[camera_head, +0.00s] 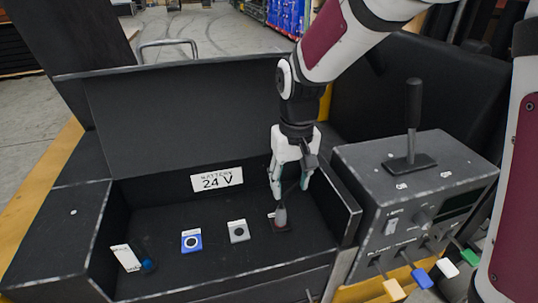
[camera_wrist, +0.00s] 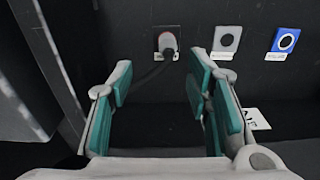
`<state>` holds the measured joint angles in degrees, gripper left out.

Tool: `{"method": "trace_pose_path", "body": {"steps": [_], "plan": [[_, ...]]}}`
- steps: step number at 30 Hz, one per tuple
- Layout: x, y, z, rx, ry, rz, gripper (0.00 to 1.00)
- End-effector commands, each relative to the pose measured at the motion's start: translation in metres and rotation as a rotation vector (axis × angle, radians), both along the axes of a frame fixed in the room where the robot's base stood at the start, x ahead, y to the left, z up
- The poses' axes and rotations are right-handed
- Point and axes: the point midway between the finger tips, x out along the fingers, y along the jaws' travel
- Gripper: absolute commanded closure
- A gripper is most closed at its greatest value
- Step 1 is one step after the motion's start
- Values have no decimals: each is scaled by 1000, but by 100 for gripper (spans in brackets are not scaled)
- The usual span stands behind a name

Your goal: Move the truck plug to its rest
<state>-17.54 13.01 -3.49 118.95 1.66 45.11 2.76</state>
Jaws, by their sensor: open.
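A grey plug with a reddish part (camera_head: 281,215) sits upright in a dark square seat at the right end of the black battery tray (camera_head: 190,266). It also shows in the wrist view (camera_wrist: 167,42), with a dark cable leaving it. My gripper (camera_head: 292,190) is open and empty just above the plug, pointing down. In the wrist view my gripper (camera_wrist: 158,74) has its two teal-padded fingers apart, with the plug beyond and between them. A grey square plate with a round dark centre (camera_head: 238,231) and a blue-framed one (camera_head: 191,241) lie to the left, both empty.
A blue-tipped dark piece (camera_head: 148,265) stands beside a white label (camera_head: 125,258) at the tray's left end. A control box (camera_head: 415,185) with a lever and several coloured switches stands close on the right.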

Motion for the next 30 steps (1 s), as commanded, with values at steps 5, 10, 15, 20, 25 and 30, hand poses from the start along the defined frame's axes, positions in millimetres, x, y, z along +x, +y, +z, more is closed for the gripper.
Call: {"method": "trace_pose_path", "body": {"steps": [5,10,15,20,25,30], "plan": [[11,14,-30,-17,42,19,55],[13,17,-37,-20,49,21,55],[13,16,-36,-20,49,21,55],[13,16,-38,-20,49,21,55],[14,16,-51,-20,49,21,55],[14,16,-74,-20,51,21,55]]}}
